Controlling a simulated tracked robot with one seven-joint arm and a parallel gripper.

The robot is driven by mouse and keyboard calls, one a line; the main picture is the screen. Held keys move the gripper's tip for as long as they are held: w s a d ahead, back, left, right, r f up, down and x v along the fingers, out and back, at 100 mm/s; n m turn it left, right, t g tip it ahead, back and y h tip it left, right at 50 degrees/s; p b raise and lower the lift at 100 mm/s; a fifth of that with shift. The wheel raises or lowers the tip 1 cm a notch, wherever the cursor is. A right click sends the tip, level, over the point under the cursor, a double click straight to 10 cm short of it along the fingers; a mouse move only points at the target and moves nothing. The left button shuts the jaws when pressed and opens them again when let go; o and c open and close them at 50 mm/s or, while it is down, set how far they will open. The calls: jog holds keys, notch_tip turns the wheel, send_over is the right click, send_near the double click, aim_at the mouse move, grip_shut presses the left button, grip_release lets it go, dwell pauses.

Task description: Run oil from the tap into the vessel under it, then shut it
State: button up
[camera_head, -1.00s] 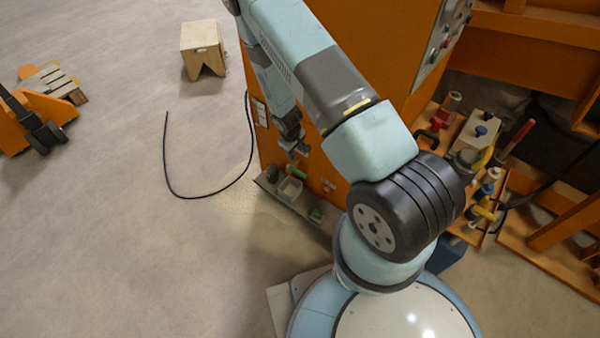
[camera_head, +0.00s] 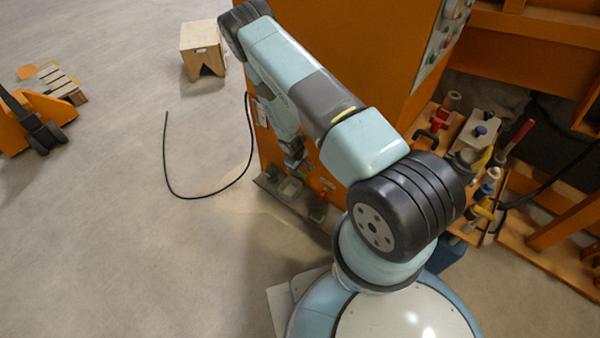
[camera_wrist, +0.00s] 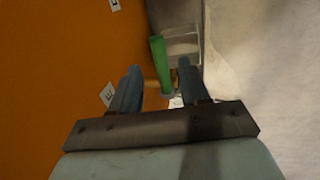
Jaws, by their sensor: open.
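The tap's green lever handle (camera_wrist: 160,64) shows in the wrist view, its lower end by a brass-coloured body. My gripper (camera_wrist: 159,68) is open, with one finger on each side of the handle in the picture. I cannot tell whether either finger touches it. A pale, square-rimmed vessel (camera_wrist: 183,33) shows just beyond the fingertips, on a grey ledge. In the head view my gripper (camera_head: 296,163) is low beside the orange cabinet, over the vessel (camera_head: 290,188), and largely covers the tap. No oil stream can be made out.
The orange cabinet (camera_head: 375,60) rises close beside the gripper. The ledge (camera_head: 272,186) at its foot carries small items, including a green one (camera_head: 317,215). A black cable (camera_head: 205,195) lies on the floor. A wooden stool (camera_head: 203,45) stands farther back.

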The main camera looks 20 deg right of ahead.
aim_at(301, 173)
jog(key=shift+w+d+f, duration=0.1)
jog(key=shift+d+f, duration=0.05)
jog(key=shift+f, duration=0.8)
jog(key=shift+w+d+f, duration=0.1)
jog(key=shift+d+f, duration=0.05)
jog(key=shift+f, duration=0.8)
jog(key=shift+c, duration=0.3)
grip_shut()
